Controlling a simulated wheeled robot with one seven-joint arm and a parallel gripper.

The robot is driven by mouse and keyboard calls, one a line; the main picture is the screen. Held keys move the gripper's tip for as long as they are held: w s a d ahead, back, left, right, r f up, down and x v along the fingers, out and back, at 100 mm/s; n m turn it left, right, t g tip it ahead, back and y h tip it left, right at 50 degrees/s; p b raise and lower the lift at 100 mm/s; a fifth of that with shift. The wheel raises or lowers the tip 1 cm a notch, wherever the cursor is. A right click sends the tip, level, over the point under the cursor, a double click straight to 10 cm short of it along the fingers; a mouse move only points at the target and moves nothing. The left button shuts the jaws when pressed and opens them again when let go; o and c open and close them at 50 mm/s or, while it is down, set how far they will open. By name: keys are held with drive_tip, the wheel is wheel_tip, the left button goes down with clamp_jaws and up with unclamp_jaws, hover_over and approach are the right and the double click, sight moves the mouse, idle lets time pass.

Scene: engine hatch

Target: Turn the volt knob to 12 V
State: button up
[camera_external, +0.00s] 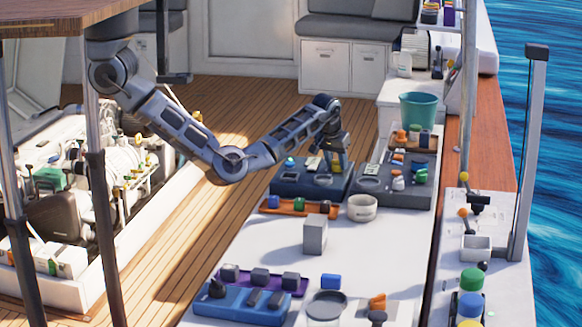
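My gripper (333,163) points down over the dark blue panel box (283,184) on the white bench. Its fingertips are small and partly merge with yellowish parts, so I cannot tell if they are open or touching anything. I cannot pick out the volt knob for certain; no label or scale is readable, and the gripper hides part of the box top.
A grey panel (400,195) with several small parts stands just right of the box. In front are an orange tray (290,207), a white bowl (362,208) and a grey block (315,234). A teal bucket (418,111) stands behind. The bench middle (385,255) is clear.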

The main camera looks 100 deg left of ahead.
drive_tip(key=o, duration=0.4)
drive_tip(key=shift+r, duration=0.1)
drive_tip(key=v, duration=0.7)
drive_tip(key=shift+d+r+b, duration=0.15)
drive_tip(key=shift+r+b, duration=0.1)
drive_tip(key=shift+b, duration=0.15)
